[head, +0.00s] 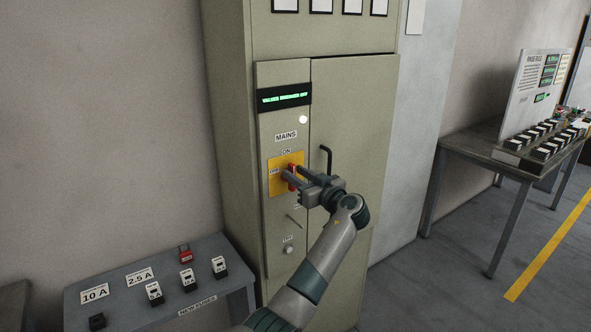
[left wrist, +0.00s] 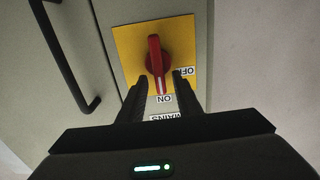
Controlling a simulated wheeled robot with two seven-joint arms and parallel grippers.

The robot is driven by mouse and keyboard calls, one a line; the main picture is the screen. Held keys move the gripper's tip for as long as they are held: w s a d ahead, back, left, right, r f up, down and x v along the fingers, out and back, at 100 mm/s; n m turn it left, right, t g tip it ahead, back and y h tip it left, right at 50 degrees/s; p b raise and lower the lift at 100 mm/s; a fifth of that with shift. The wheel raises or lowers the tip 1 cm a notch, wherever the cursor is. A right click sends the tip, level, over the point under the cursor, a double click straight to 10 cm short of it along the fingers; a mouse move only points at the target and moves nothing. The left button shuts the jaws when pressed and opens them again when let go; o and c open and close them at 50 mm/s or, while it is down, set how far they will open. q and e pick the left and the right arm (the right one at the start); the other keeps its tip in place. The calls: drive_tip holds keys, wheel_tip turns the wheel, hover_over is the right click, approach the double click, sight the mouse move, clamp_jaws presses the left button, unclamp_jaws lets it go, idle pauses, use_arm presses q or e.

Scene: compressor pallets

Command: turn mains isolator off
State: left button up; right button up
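The mains isolator is a red rotary handle (left wrist: 155,58) on a yellow plate (left wrist: 182,40), marked ON and OFF. The plate also shows in the head view (head: 274,187) on the grey-green cabinet, below the MAINS label (head: 286,136). In the left wrist view the handle's white-marked end points at ON. My left gripper (left wrist: 161,82) is open, with one finger on each side of the handle's ON end. In the head view the left gripper (head: 291,172) partly covers the handle. Whether a finger touches it I cannot tell. My right gripper is not in view.
A cabinet door handle (head: 327,160) stands out just right of the isolator. A lit display (head: 284,97) is above. A bench (head: 228,277) with fuses and a red padlock-like item (head: 185,254) is at lower left. A table (head: 485,158) stands at right.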

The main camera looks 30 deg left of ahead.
use_arm(q)
drive_tip(key=shift+w+a, duration=0.1)
drive_tip(key=shift+a, duration=0.2)
drive_tip(key=shift+c, duration=0.3)
drive_tip(key=c, duration=0.6)
drive_tip(key=shift+f, duration=0.1)
drive_tip(key=shift+b, duration=0.45)
drive_tip(key=shift+c, duration=0.2)
